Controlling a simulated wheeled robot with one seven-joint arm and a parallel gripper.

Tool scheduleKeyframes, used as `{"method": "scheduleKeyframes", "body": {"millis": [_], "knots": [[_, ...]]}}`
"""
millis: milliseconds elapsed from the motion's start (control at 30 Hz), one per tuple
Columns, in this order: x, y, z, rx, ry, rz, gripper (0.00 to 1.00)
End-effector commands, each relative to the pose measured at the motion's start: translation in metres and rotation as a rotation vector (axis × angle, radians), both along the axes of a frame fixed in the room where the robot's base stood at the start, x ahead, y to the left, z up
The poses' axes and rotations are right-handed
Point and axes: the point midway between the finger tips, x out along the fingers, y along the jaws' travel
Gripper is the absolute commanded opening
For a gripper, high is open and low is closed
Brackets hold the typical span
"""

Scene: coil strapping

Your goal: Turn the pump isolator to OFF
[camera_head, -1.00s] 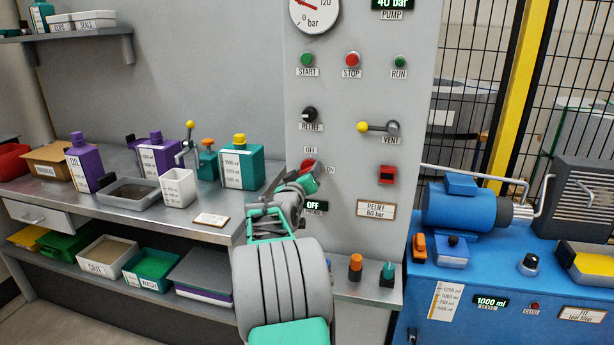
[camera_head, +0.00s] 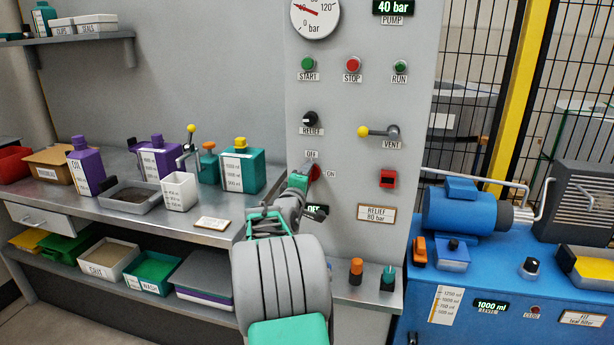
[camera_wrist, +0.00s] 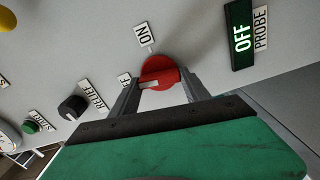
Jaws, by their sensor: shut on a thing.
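The red round isolator knob (camera_head: 316,173) is on the grey panel, with an OFF label (camera_head: 311,154) above it and an ON label (camera_head: 331,174) to its right. In the wrist view the knob (camera_wrist: 160,70) sits between the two fingers of my gripper (camera_wrist: 161,90), which is shut on it. The knob's pale mark lies on the side toward the OFF label (camera_wrist: 125,79); the ON label (camera_wrist: 143,35) is off to another side. In the head view my gripper (camera_head: 306,180) partly covers the knob.
The relief knob (camera_head: 310,118) and yellow-tipped vent lever (camera_head: 378,131) are above on the panel. A red switch (camera_head: 387,178) is to the right. The probe display (camera_wrist: 241,38) reads OFF, and the pump display (camera_head: 394,7) reads 40 bar. A bench with bottles stands left.

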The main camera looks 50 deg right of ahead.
Motion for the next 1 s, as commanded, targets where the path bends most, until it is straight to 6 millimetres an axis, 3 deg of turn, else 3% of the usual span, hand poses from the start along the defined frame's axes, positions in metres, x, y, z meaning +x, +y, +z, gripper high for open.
{"method": "scheduleKeyframes", "body": {"millis": [300,833,867,1000], "knots": [[0.0005,0.0003,0.0006,-0.052,0.119,0.001,0.14],[0.0006,0.0004,0.0002,-0.063,0.143,0.001,0.14],[0.0006,0.0004,0.0002,-0.063,0.143,0.001,0.55],[0.0004,0.0003,0.0001,-0.063,0.143,0.001,0.67]]}}
